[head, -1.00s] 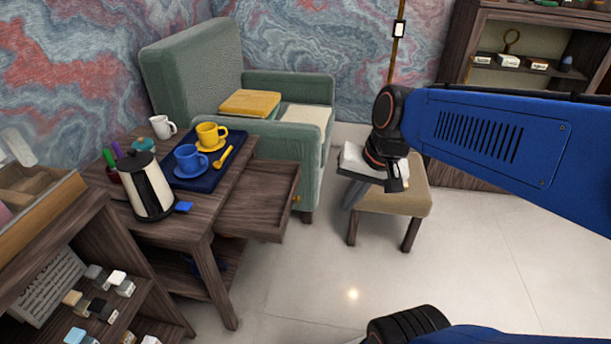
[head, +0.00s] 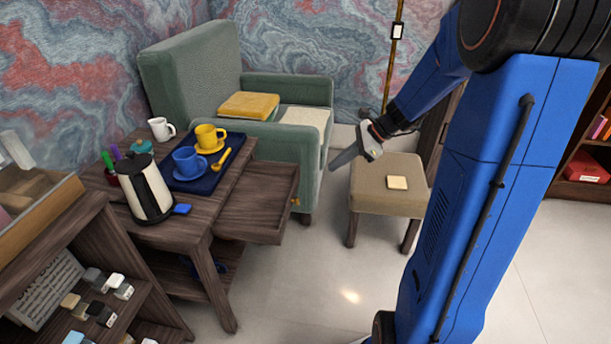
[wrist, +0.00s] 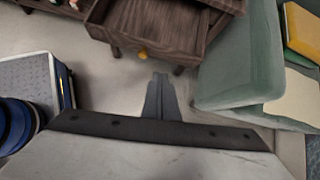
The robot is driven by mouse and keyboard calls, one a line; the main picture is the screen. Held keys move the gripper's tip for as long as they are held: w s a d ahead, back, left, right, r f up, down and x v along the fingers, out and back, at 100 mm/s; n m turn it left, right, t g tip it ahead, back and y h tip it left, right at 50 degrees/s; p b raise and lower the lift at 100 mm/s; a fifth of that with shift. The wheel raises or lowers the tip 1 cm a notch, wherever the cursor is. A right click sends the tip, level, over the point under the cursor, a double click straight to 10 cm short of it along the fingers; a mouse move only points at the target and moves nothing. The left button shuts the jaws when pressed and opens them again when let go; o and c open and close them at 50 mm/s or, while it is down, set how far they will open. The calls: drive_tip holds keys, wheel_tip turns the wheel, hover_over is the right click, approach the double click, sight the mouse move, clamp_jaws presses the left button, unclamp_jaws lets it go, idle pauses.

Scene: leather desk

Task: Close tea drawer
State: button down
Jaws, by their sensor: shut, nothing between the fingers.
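The tea drawer (head: 262,206) is pulled out of the right side of the dark wooden tea table (head: 190,226). Its inside looks empty, and a small yellow knob (head: 295,202) is on its front. In the wrist view the drawer front (wrist: 150,27) and the knob (wrist: 143,55) show at the top, ahead of the fingers. My gripper (head: 335,165) is shut and empty, to the right of the drawer and apart from it, pointing left. Its fingertips (wrist: 160,80) are in the middle of the wrist view, short of the knob.
A green armchair (head: 190,80) stands close behind the drawer. A beige stool (head: 388,186) is below and right of my gripper. The table top holds a kettle (head: 152,190) and a blue tray (head: 196,184) with cups. Floor in front of the drawer is free.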

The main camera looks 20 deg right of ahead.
drive_tip(key=w+d+f+m, duration=0.1)
drive_tip(key=w+d+m, duration=0.1)
approach(296, 181)
wheel_tip(296, 181, down, 4)
drive_tip(key=a, duration=0.1)
drive_tip(key=shift+w+a+f+t, duration=0.1)
drive_tip(key=shift+w+a+t, duration=0.2)
drive_tip(key=shift+w+a, duration=0.65)
drive_tip(key=shift+s+a, duration=0.1)
drive_tip(key=w+a, duration=0.3)
drive_tip(key=a, duration=0.2)
drive_tip(key=w+a, duration=0.2)
drive_tip(key=a, duration=0.3)
drive_tip(key=w+a, duration=0.3)
drive_tip(key=a, duration=0.2)
drive_tip(key=shift+w, duration=0.35)
